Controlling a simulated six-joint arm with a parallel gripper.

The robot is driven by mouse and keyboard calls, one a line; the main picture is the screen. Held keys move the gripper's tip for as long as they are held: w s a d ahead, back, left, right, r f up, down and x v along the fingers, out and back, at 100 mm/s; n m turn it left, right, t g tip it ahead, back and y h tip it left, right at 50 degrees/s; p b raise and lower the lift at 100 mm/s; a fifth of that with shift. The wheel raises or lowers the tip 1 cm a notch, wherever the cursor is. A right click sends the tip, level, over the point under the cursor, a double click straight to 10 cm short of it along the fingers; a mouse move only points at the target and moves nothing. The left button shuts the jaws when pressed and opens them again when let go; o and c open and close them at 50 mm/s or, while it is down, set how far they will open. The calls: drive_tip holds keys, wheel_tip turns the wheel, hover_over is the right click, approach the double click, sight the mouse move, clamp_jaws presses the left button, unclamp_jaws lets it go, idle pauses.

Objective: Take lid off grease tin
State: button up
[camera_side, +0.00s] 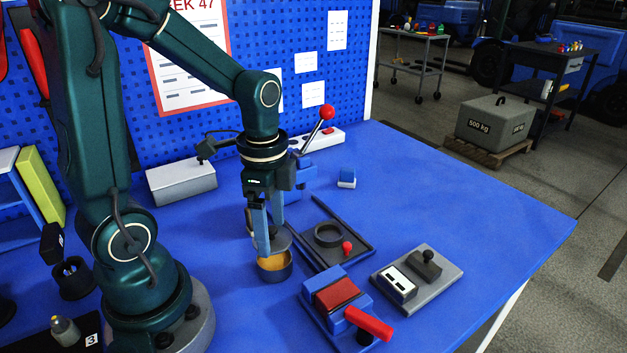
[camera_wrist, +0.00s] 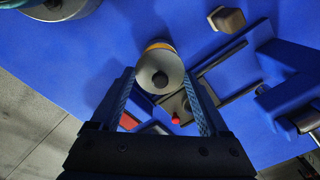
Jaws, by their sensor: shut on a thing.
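The grease tin (camera_side: 274,274) is a small dark round tin standing on the blue table, its yellow-orange contents showing at the open top. The lid (camera_side: 281,239) is a grey disc with a dark knob. My gripper (camera_side: 268,245) is shut on the lid by its rim and holds it above the tin, a little off to one side. In the wrist view the lid (camera_wrist: 160,67) lies between my two fingers (camera_wrist: 159,80), with a yellow edge of the tin (camera_wrist: 158,46) showing past it. One finger partly hides the lid in the side view.
A dark tray (camera_side: 350,258) with a ring and a red knob is just right of the tin. A red-handled clamp fixture (camera_side: 337,300) and a grey plate with a black knob (camera_side: 417,277) stand in front right. A grey box (camera_side: 181,184) stands behind. The right table end is clear.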

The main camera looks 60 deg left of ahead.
drive_tip(key=s+a+r, duration=0.7)
drive_tip(key=a, duration=0.2)
drive_tip(key=w+d+r+n, duration=0.3)
drive_tip(key=w+d+n, duration=0.6)
drive_tip(key=w+d, duration=0.3)
drive_tip(key=s+a+f+m, duration=0.3)
drive_tip(key=s+a+m, duration=0.6)
drive_tip(key=s+a, duration=0.3)
drive_tip(key=shift+a, duration=0.2)
